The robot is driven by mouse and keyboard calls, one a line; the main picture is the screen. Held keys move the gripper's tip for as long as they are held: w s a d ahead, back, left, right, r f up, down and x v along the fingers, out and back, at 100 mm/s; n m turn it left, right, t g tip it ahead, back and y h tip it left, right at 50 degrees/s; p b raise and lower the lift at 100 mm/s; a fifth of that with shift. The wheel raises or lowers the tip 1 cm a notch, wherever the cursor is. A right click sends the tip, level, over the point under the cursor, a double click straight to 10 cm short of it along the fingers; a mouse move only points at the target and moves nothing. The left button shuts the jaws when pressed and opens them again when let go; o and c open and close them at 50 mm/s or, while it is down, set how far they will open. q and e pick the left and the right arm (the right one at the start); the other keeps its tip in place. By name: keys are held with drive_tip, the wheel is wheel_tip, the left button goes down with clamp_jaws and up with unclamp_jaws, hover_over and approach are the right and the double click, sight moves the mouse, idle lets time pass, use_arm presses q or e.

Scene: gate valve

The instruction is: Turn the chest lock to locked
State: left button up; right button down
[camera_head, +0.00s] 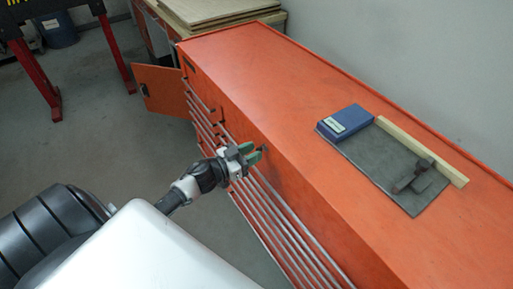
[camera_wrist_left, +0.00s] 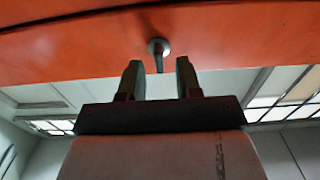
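The orange chest (camera_head: 235,70) stands along the wall with several drawers down its front. In the left wrist view, the chest lock (camera_wrist_left: 158,47) is a small round grey fitting with a dark lever on the orange front (camera_wrist_left: 230,40). My left gripper (camera_head: 256,153) is at the chest's upper front edge in the head view. In the left wrist view its two green-grey fingers (camera_wrist_left: 160,80) are apart, with the lock's lever between and just beyond their tips. I see no finger touching the lever. In the head view the gripper mostly hides the lock. My right gripper is in neither view.
On the chest top lie a blue box (camera_head: 345,121), a grey mat (camera_head: 385,165), a wooden strip (camera_head: 425,150) and a dark tool (camera_head: 410,179). An orange door (camera_head: 162,92) stands open at the chest's far end. A red stand (camera_head: 36,80) is at the upper left; the floor between is clear.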

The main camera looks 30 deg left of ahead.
use_arm(q)
drive_tip(key=shift+x, duration=0.95)
clamp_jaws()
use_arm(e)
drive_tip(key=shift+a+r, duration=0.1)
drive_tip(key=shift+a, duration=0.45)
